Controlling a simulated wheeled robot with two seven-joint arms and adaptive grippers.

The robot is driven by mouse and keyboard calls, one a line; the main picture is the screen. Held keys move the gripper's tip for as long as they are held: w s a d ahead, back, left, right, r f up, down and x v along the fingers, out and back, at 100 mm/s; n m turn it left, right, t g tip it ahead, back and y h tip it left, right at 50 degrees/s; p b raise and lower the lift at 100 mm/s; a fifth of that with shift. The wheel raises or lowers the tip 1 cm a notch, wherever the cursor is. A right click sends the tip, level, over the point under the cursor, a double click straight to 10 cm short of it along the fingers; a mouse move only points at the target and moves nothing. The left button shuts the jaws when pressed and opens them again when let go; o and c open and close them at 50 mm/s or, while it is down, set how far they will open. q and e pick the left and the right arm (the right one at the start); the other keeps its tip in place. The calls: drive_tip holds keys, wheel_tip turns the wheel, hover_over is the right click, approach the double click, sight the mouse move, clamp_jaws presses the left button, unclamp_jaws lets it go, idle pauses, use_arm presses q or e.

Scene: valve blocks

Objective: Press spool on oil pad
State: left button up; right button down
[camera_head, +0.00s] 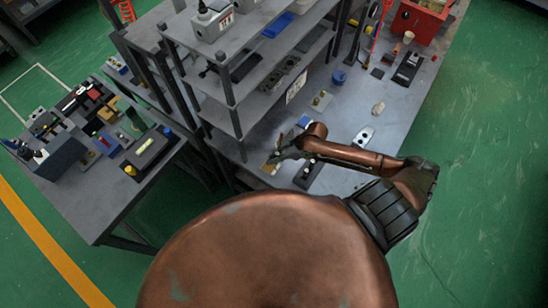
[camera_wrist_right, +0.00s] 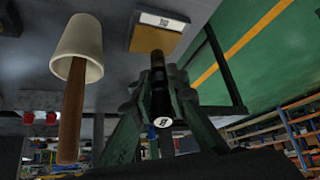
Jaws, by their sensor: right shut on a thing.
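My right gripper (camera_head: 281,154) is low over the grey table, with its arm coming in from the right. In the right wrist view the gripper (camera_wrist_right: 155,108) is shut on a dark cylindrical spool (camera_wrist_right: 160,88) with a pale, marked end. In the head view the pad (camera_head: 271,168) lies beside the fingertips. I cannot tell whether the spool touches it. The spool is too small to make out in the head view. My left gripper is not in view.
A grey shelf rack (camera_head: 228,90) stands close left of the gripper. A dark block (camera_head: 308,175) lies nearby on the table. A pale cup-like head on a wooden handle (camera_wrist_right: 70,110) shows in the wrist view. A red bin (camera_head: 420,20) is at the back right.

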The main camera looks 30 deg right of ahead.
sight(274, 155)
drive_tip(key=shift+f+b, duration=0.35)
drive_tip(key=shift+f, duration=0.25)
idle(0.7)
idle(1.5)
wheel_tip(274, 155, up, 7)
drive_tip(key=p, duration=0.7)
idle(0.8)
